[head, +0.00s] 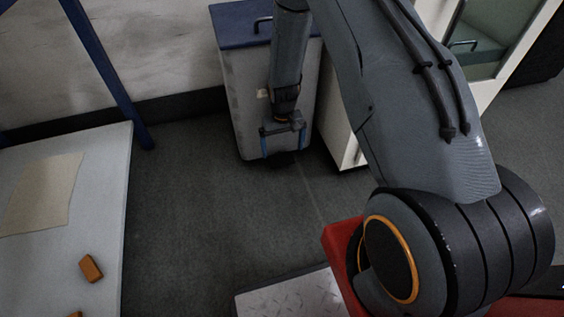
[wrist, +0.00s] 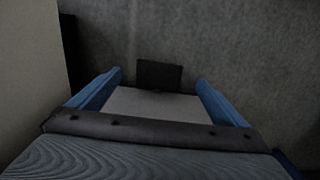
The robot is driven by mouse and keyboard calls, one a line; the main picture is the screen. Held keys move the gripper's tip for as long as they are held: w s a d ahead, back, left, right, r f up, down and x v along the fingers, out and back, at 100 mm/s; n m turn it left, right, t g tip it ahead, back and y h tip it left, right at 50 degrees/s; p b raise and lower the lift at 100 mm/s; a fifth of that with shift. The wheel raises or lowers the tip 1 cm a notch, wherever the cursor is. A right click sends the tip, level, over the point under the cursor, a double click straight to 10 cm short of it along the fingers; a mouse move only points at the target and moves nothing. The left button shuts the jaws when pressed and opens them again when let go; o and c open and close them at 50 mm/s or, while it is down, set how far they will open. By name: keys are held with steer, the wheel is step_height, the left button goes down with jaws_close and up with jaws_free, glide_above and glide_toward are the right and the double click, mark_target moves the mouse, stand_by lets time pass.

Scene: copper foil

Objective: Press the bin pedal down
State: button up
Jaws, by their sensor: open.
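The bin (head: 240,95) is a pale grey box with a dark blue lid (head: 238,22) and a black handle; the lid is shut. My gripper (head: 284,144) is low at the bin's front, pointing down, with its blue fingers apart and nothing seen held. In the wrist view, the pedal (wrist: 159,76) is a small dark plate beyond and between the open blue fingertips (wrist: 160,82). A pale surface lies between the fingers. I cannot tell whether the gripper touches the pedal. My arm hides part of the bin's front.
A white cabinet (head: 343,140) stands close at the bin's right. A pale table (head: 105,215) with a beige sheet (head: 42,195) and a small orange-brown block (head: 91,268) is at the left. Grey floor (head: 195,215) is open between table and bin.

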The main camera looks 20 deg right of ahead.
mark_target(283, 164)
step_height(283, 164, down, 7)
steer(key=b, duration=0.3)
steer(key=shift+f, duration=0.1)
steer(key=shift+c, duration=0.2)
